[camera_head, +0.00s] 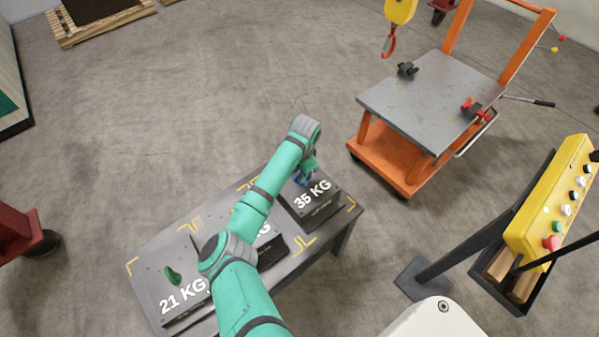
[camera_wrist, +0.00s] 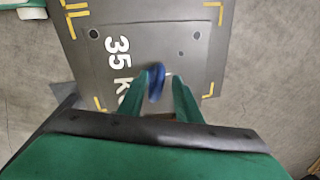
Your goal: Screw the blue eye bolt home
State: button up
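The blue eye bolt (camera_wrist: 156,84) stands on the dark mould base marked 35 KG (camera_wrist: 95,60). In the head view the bolt (camera_head: 302,180) is a small blue patch, partly hidden under my wrist. My gripper (camera_wrist: 163,80) reaches down over this base with its two green fingers on either side of the bolt. The left finger is close to the bolt or overlaps it in view. A gap shows between the bolt and the right finger, so the gripper looks open. The bolt's thread and seat are hidden.
The 35 KG block (camera_head: 325,213) sits at the right end of a grey table (camera_head: 352,215). A 21 KG block with a green eye bolt (camera_head: 173,275) is at the left; another block lies partly under my arm. An orange cart (camera_head: 395,155), a hook (camera_head: 388,45) and a yellow control box (camera_head: 550,205) stand beyond.

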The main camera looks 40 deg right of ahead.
jog(key=shift+f, duration=0.15)
jog(key=shift+c, duration=0.7)
grip_shut()
jog(key=shift+w+m, duration=0.1)
jog(key=shift+m, duration=0.5)
jog(key=m, duration=0.2)
jog(key=shift+w+d+m+h, duration=0.1)
jog(key=shift+w+m+h, duration=0.1)
jog(key=shift+m+h, duration=0.15)
jog(key=m, duration=0.3)
jog(key=shift+w+d+m, duration=0.15)
jog(key=shift+w+m, duration=0.05)
jog(key=shift+m, duration=0.15)
jog(key=m, duration=0.3)
jog(key=m+g, duration=0.1)
jog(key=shift+w+d+h, duration=0.15)
jog(key=shift+d+h, duration=0.1)
jog(key=shift+w+d+r+m, duration=0.1)
jog(key=shift+d+m, duration=0.05)
jog(key=shift+m, duration=0.8)
jog(key=shift+d+r+m, duration=0.1)
jog(key=shift+m, duration=0.85)
